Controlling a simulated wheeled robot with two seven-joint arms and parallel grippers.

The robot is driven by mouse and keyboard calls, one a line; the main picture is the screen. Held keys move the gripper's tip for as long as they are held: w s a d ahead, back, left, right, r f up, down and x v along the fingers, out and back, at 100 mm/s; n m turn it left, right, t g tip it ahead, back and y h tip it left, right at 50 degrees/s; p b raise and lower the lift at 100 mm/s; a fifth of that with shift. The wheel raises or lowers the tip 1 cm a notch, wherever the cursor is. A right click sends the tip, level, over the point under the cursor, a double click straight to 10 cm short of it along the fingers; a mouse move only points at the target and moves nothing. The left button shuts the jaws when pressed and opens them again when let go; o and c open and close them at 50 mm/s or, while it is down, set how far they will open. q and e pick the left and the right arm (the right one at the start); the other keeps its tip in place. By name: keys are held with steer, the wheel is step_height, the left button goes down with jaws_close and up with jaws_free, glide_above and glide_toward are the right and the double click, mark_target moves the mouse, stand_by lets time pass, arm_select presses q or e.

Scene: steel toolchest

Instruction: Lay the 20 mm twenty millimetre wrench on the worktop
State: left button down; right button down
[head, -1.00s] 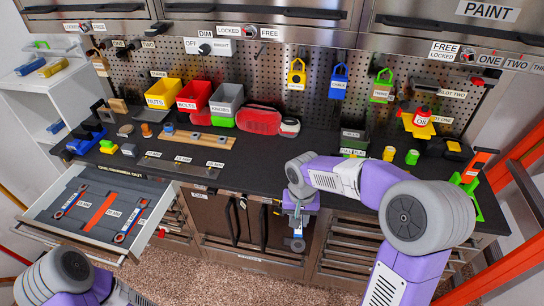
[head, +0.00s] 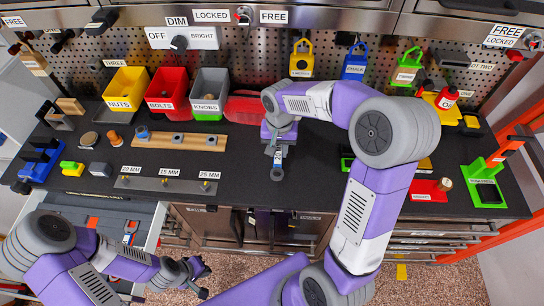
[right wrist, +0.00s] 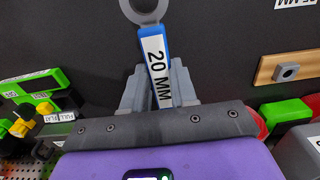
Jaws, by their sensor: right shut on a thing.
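My right gripper (head: 279,150) is shut on the 20 mm wrench (head: 277,172), over the front part of the dark worktop (head: 330,190). In the right wrist view the wrench (right wrist: 153,60) has a blue shank, a "20 MM" label and a grey ring end pointing away from the jaws. Its other end is hidden between the fingers (right wrist: 158,90). Whether the wrench touches the worktop I cannot tell. My left gripper (head: 203,280) looks open and empty, low in front of the cabinet, right of the open drawer.
The open drawer (head: 153,238) at lower left holds another wrench (head: 130,230). A grey strip (head: 165,184) with size labels lies on the worktop's left. Yellow, red and grey bins (head: 208,92) stand behind. A red block (head: 425,190) and green stand (head: 484,185) are right.

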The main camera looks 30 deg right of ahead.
mark_target(279, 159)
steer(key=f, duration=0.4)
steer(key=shift+s+f, duration=0.3)
step_height(279, 159, down, 4)
steer(key=shift+r+b, duration=0.2)
steer(key=shift+b, duration=0.3)
steer(key=shift+w+f, duration=0.1)
steer(key=shift+f, duration=0.1)
steer(key=shift+f, duration=0.2)
steer(key=c, duration=0.9)
jaws_free()
steer(key=shift+r, duration=0.2)
